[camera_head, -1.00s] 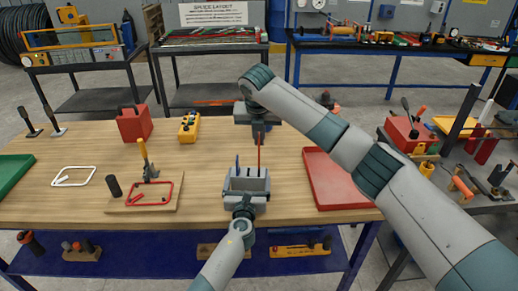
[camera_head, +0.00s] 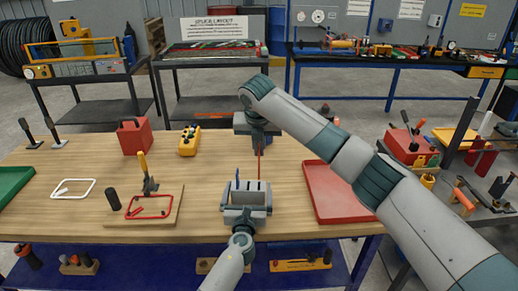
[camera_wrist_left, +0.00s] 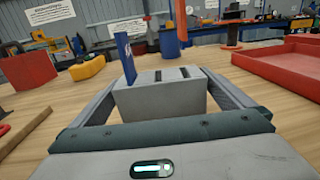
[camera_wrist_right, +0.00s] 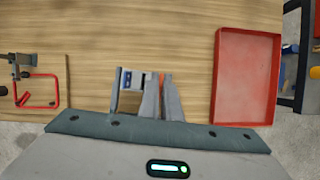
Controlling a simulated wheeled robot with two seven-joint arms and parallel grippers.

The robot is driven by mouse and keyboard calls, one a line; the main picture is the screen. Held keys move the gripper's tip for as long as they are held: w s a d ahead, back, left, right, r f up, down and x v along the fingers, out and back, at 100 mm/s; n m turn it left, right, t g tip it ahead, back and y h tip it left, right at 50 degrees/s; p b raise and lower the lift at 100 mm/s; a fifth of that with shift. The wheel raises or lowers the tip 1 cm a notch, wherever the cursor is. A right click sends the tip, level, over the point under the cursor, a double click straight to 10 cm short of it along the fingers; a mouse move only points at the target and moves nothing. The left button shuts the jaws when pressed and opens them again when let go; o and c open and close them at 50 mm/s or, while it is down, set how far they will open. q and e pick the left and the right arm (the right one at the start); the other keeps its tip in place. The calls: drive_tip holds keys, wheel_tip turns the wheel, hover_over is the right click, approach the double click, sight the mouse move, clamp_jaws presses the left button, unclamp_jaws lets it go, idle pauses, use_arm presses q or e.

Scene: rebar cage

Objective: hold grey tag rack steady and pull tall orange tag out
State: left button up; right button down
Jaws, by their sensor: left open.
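The grey tag rack (camera_head: 247,188) stands on the table; in the left wrist view (camera_wrist_left: 160,97) its two visible top slots look empty. A blue tag (camera_wrist_left: 125,58) stands at its left end. My left gripper (camera_head: 247,208) is open, its fingers on both sides of the rack with gaps. My right gripper (camera_head: 258,142) is above the rack, shut on the tall orange tag (camera_head: 258,164), which hangs upright. In the left wrist view the orange tag (camera_wrist_left: 181,22) ends above the rack top. In the right wrist view it shows as a thin strip (camera_wrist_right: 162,78) between the fingers.
A red tray (camera_head: 335,190) lies right of the rack. A wooden board with a red frame (camera_head: 148,207) is on the left, with a yellow control box (camera_head: 189,141) and red container (camera_head: 133,138) behind. The table between rack and tray is clear.

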use_arm(q)
drive_tip(key=s, duration=0.8)
drive_tip(key=s+a, duration=0.1)
drive_tip(key=s, duration=0.3)
idle(0.3)
